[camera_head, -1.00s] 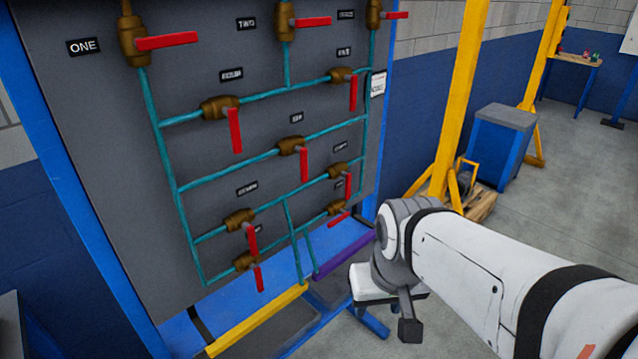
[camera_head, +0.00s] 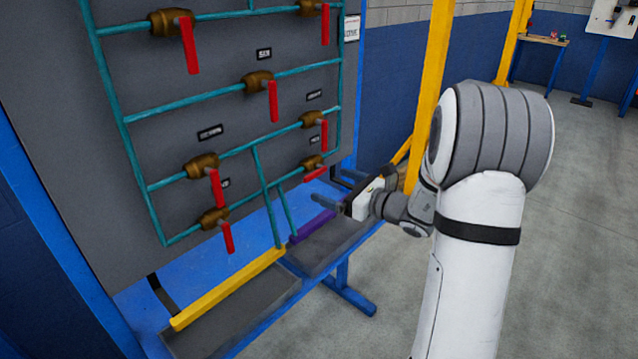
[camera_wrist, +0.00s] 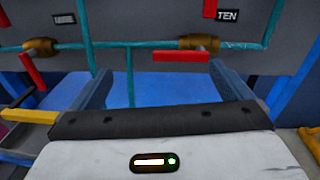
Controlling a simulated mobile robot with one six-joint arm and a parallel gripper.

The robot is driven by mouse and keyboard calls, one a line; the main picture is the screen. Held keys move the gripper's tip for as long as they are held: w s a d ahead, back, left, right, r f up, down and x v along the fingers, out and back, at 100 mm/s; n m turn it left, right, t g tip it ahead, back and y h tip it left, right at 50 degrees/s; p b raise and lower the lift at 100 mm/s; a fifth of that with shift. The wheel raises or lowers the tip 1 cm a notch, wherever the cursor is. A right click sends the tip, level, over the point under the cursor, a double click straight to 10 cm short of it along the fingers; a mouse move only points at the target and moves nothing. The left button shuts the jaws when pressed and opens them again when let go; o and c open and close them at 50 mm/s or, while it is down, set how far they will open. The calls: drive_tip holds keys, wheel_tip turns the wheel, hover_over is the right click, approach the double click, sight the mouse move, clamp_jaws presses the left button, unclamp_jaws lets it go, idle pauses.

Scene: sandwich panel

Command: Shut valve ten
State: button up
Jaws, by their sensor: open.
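Valve ten is at the lower right of the pipe panel, a brass body (camera_head: 312,162) with a red lever (camera_head: 316,173). In the wrist view its brass body (camera_wrist: 200,43) is at upper right under the TEN label (camera_wrist: 228,15). Its red lever (camera_wrist: 180,56) lies horizontal, pointing left along the teal pipe. My gripper (camera_head: 328,184) is in front of the panel's lower right, open and empty. In the wrist view both fingers of my gripper (camera_wrist: 160,78) are spread, with the lever ahead between them, nearer the right finger. I see no contact.
Another brass valve (camera_wrist: 42,45) with a hanging red lever is left of valve ten. Several more valves hang above. A blue-framed shelf with a yellow bar (camera_head: 228,288) and a purple bar (camera_head: 312,226) runs below. A yellow post (camera_head: 432,85) stands behind my arm.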

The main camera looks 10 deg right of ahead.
sight(318, 172)
drive_tip(key=shift+m+t+h, duration=0.3)
drive_tip(key=shift+m+t, duration=0.3)
drive_tip(key=shift+m, duration=0.2)
drive_tip(key=w, duration=0.2)
drive_tip(key=w+a, duration=0.1)
drive_tip(key=w, duration=0.2)
drive_tip(key=w+a, duration=0.1)
drive_tip(key=w, duration=0.1)
drive_tip(key=shift+w+a+f, duration=0.2)
drive_tip(key=shift+w+f, duration=0.1)
drive_tip(key=shift+f, duration=0.1)
drive_tip(key=shift+c, duration=0.6)
